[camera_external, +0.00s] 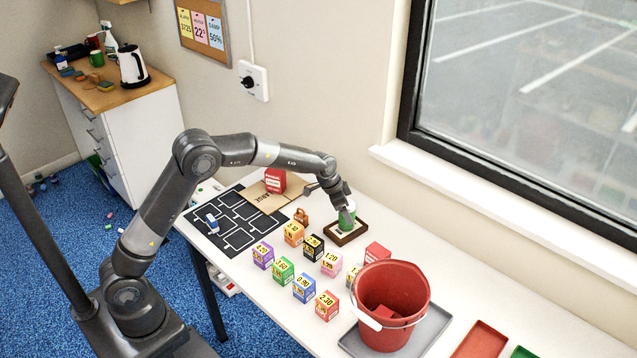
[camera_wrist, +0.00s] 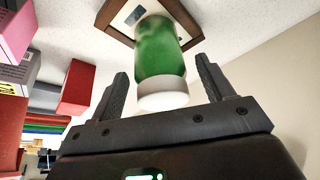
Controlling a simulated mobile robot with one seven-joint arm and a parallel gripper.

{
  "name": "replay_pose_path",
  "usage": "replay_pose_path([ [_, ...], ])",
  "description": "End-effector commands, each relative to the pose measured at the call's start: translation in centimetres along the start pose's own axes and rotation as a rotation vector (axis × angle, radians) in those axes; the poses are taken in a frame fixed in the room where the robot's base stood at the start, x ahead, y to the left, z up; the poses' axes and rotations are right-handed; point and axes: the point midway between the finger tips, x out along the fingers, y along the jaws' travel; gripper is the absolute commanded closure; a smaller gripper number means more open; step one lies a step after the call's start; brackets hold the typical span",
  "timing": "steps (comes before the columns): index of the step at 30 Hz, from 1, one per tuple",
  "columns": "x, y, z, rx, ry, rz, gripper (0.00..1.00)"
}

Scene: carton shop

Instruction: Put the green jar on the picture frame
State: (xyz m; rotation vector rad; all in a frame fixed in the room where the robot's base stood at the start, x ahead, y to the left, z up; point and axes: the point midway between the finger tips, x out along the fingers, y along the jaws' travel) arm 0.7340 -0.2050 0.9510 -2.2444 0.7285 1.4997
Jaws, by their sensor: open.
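The green jar (camera_external: 348,220) has a white lid and stands upright on the picture frame (camera_external: 361,231), which lies flat on the white table with a dark wooden border. The wrist view shows the jar (camera_wrist: 158,48) with its base over the picture frame (camera_wrist: 112,16) and its lid toward my gripper. My gripper (camera_external: 345,207) is above the jar, pointing down. In the wrist view my gripper (camera_wrist: 162,68) is open, with one finger on each side of the jar's lid end and a visible gap on both sides. The fingers partly hide the jar in the external view.
Several small numbered boxes (camera_external: 283,270) stand left and in front of the frame. A red box (camera_external: 377,253) is close to it. A red bucket (camera_external: 390,300) stands on a grey tray (camera_external: 437,323). A black mat (camera_external: 236,236) lies left. The window wall is behind.

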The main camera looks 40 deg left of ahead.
Motion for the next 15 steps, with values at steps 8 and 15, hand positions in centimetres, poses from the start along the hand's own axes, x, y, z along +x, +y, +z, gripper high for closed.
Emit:
replay_pose_path([
  [8, -6.2, -0.1, -0.1, -0.001, 0.004, -0.002, 0.26],
  [15, -9.5, 0.0, 0.0, 0.000, 0.000, 0.000, 0.26],
])
